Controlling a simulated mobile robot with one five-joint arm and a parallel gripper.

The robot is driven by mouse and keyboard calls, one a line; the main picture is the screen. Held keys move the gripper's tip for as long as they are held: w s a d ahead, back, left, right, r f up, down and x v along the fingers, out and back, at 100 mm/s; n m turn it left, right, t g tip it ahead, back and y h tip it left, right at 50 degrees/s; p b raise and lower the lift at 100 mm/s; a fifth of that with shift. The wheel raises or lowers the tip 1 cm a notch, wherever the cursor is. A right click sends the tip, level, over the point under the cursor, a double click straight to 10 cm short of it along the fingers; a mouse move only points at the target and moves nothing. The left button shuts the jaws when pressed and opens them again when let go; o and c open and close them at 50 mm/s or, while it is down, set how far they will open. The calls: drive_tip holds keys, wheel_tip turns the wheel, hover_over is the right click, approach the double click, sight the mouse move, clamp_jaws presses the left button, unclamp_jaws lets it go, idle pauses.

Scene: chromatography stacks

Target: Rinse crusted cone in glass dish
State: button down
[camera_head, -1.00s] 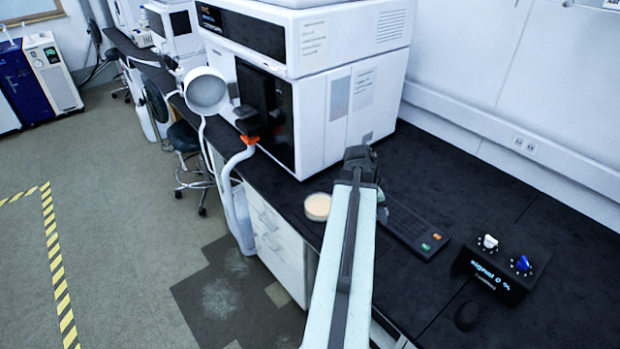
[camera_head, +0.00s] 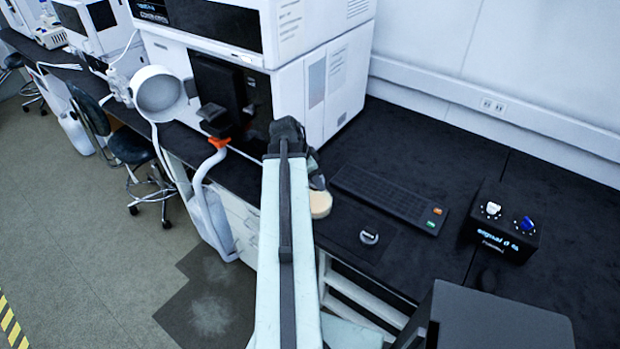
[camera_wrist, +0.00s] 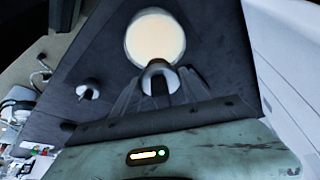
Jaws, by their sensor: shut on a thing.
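The glass dish (camera_head: 320,205) is round with cream-coloured contents and sits on the black bench, partly hidden behind my gripper (camera_head: 319,182). In the wrist view the dish (camera_wrist: 155,37) lies just beyond my fingertips. My gripper (camera_wrist: 160,88) is shut on a small grey, rounded piece (camera_wrist: 158,72), which looks like the cone. The piece overlaps the dish's near edge in the picture; I cannot tell whether it touches the dish. Crust on it is too small to make out. In the head view the held piece is hidden.
A small silver round part (camera_head: 369,237) lies on a dark pad right of the dish. A keyboard-like panel (camera_head: 390,198) and a black knob box (camera_head: 503,222) stand further right. A white instrument (camera_head: 318,90) stands behind, with a white extraction hood (camera_head: 158,93) at left.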

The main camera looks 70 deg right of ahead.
drive_tip(key=shift+w+f+b, duration=0.1)
drive_tip(key=shift+f+b, duration=0.25)
drive_tip(key=shift+f, duration=0.2)
drive_tip(key=shift+r, duration=0.1)
wheel_tip(320, 180, down, 8)
drive_tip(key=b, duration=0.8)
drive_tip(key=shift+f, duration=0.25)
drive_tip(key=shift+r, duration=0.1)
idle(0.9)
wheel_tip(320, 180, up, 10)
drive_tip(key=p, duration=0.9)
drive_tip(key=shift+p, duration=0.4)
drive_tip(key=shift+s, duration=0.2)
